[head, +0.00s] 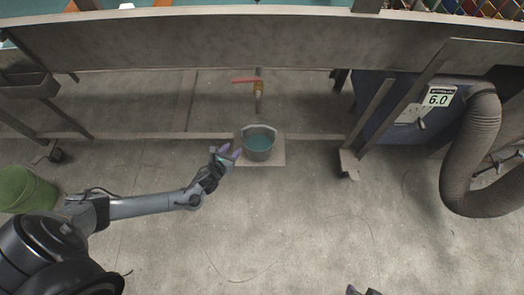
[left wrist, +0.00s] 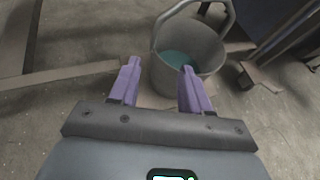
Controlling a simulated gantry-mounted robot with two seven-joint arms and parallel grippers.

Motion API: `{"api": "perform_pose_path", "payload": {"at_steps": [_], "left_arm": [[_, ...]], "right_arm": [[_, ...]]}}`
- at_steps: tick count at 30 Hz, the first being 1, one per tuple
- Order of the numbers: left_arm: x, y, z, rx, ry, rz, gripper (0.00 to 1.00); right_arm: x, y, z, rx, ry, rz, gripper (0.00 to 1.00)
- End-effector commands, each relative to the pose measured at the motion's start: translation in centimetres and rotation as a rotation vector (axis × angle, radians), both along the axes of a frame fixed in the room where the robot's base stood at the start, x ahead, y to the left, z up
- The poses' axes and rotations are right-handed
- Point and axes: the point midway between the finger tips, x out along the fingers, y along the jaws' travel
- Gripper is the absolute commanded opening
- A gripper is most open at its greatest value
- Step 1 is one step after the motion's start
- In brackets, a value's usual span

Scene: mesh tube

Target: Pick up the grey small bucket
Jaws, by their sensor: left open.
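The grey small bucket (head: 258,147) stands upright on a flat board (head: 272,160) on the floor, under a tap (head: 258,90). It holds teal liquid. In the left wrist view the bucket (left wrist: 205,72) is just beyond my fingers, with its handle raised over the rim. My left gripper (head: 232,154) is at the left side of the bucket, with purple fingers. In the left wrist view my left gripper (left wrist: 158,80) is open with nothing between its fingertips; the right finger overlaps the bucket's near wall, and I cannot tell whether it touches. A small part of my right gripper (head: 362,291) shows at the bottom edge.
A metal frame with a low crossbar (head: 150,135) runs behind the bucket. A table edge (head: 220,45) overhangs above. A blue machine (head: 400,115) with a thick grey hose (head: 470,150) is at right. The front floor is clear.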

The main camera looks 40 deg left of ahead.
Motion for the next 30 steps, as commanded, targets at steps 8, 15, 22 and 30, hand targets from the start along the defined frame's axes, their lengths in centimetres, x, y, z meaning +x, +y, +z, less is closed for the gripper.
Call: {"api": "perform_pose_path", "payload": {"at_steps": [8,15,22,30], "left_arm": [[2.1,0.5,-2.1,0.006,-0.028,0.001,0.47],[5.1,1.1,-3.3,0.006,-0.029,0.001,0.47],[6.5,1.5,-3.7,0.005,-0.027,0.001,0.47],[8.3,2.3,-4.8,0.005,-0.029,0.002,0.47]], "right_arm": [[0.0,0.0,-3.5,-0.001,0.000,0.001,0.43],[0.0,-0.2,-5.5,-0.006,-0.001,0.003,0.43],[0.0,-0.2,-6.2,-0.008,-0.001,0.005,0.43],[0.0,-0.2,-8.5,-0.007,-0.001,0.004,0.43]]}}
